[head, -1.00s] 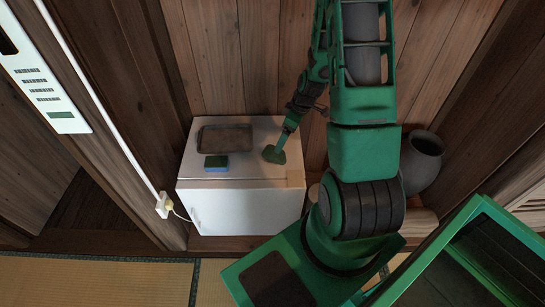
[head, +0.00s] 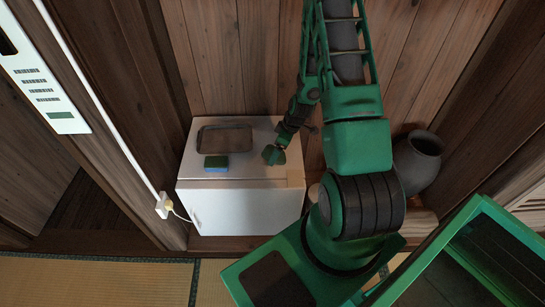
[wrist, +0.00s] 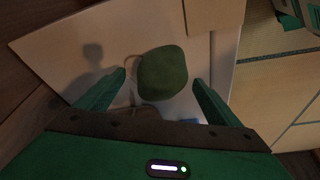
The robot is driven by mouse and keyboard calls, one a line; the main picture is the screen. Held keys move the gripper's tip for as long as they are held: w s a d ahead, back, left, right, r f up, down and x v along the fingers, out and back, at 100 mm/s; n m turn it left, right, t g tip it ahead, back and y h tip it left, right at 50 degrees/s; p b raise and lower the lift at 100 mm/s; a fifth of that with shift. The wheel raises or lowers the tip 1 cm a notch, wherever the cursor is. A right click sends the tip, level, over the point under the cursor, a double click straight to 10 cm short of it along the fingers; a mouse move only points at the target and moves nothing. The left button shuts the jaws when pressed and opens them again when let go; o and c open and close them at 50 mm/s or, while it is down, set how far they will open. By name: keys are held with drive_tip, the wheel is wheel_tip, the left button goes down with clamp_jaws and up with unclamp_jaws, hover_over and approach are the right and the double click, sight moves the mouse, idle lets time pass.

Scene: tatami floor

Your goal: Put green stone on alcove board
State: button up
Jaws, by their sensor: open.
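The green stone (wrist: 163,73) is a rounded, dull green lump resting on the white top of the small fridge (head: 240,200). In the head view the stone (head: 272,156) shows near the right part of that top. My gripper (wrist: 158,80) is open, with one finger on each side of the stone and visible gaps between. In the head view my gripper (head: 279,144) is just above and behind the stone, partly hidden by its own wrist. The wooden alcove board (head: 235,243) appears to run beneath and in front of the fridge.
A dark tray (head: 226,139) and a blue-green sponge (head: 216,163) lie on the fridge left of the stone. A tan square (head: 295,177) sits at its front right corner. A grey pot (head: 418,163) stands to the right.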

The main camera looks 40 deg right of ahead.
drive_tip(key=shift+x, duration=1.45)
drive_tip(key=c, duration=1.8)
drive_tip(key=shift+c, duration=1.3)
drive_tip(key=shift+r, duration=0.2)
